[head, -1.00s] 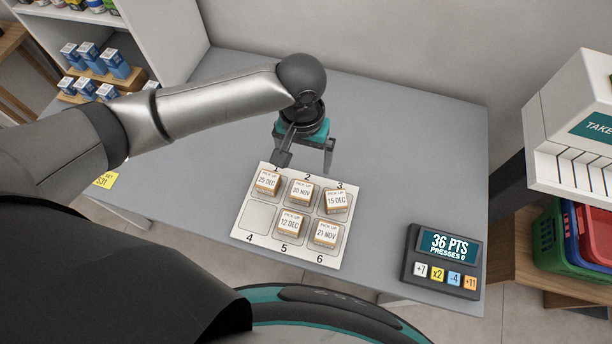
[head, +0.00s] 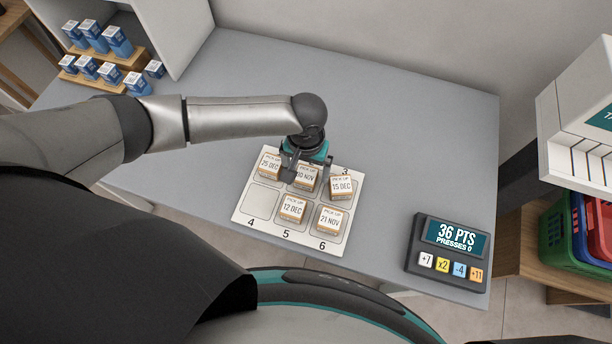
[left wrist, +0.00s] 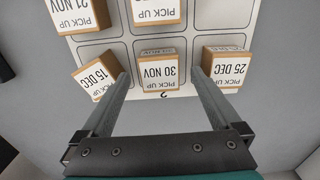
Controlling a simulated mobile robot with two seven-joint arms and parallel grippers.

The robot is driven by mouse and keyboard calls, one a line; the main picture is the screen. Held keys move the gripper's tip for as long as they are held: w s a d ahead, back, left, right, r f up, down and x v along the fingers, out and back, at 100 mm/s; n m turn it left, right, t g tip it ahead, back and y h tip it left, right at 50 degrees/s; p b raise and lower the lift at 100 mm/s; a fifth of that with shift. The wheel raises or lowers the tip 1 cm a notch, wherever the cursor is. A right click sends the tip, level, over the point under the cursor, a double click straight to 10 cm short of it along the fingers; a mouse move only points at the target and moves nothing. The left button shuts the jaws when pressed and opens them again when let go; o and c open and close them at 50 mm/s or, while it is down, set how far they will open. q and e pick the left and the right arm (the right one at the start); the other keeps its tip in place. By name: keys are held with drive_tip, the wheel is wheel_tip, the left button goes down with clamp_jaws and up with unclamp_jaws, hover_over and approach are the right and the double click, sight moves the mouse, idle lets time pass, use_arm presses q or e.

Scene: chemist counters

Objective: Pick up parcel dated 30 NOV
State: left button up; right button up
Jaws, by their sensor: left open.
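The parcel dated 30 NOV (head: 306,178) is a small brown box with a white label, in cell 2 of the white tray (head: 258,197). In the left wrist view the 30 NOV parcel (left wrist: 160,72) shows between the two fingers. My left gripper (head: 305,170) is open above it; its fingers reach down on either side, with the parcels 15 DEC (left wrist: 95,78) and 25 DEC (left wrist: 226,68) close outside them. The gripper hides part of the 30 NOV parcel in the head view. My right gripper is out of view.
The parcels 12 DEC (head: 292,208) and 21 NOV (head: 329,219) sit in cells 5 and 6; cell 4 is empty. A keypad reading 36 PTS (head: 449,250) stands at the right. The grey counter (head: 400,130) is clear behind the tray.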

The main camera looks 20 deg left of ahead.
use_arm(q)
wheel_tip(320, 180, down, 2)
drive_tip(key=shift+f, duration=0.25)
drive_tip(key=c, duration=1.5)
drive_tip(key=shift+r, duration=0.1)
